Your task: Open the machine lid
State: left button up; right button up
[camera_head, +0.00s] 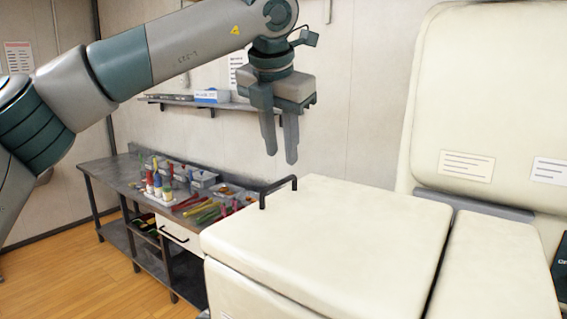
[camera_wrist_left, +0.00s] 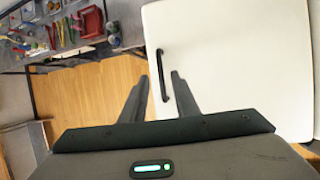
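The machine (camera_head: 330,235) is a large cream unit with a flat lid (camera_head: 340,220) lying closed on its left side. A dark bar handle (camera_head: 279,185) stands on the lid's far left edge. My left gripper (camera_head: 281,158) points down above the handle, with its fingers apart and nothing between them. In the left wrist view the handle (camera_wrist_left: 163,75) shows beyond the gap between my fingertips (camera_wrist_left: 160,75), at the lid's left edge (camera_wrist_left: 240,60). The fingers do not touch it. My right gripper is in neither view.
A metal workbench (camera_head: 115,175) with several bottles, tools and trays stands behind and left of the machine. A wall shelf (camera_head: 180,102) hangs behind my left gripper. The machine's tall back panel (camera_head: 500,100) rises at the right. Wooden floor (camera_head: 75,255) is clear at the left.

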aim_at(285, 179)
pick_arm(q)
jog(key=shift+p+x, duration=0.9)
jog(key=shift+x, duration=2.2)
jog(key=shift+c, duration=0.3)
grip_shut()
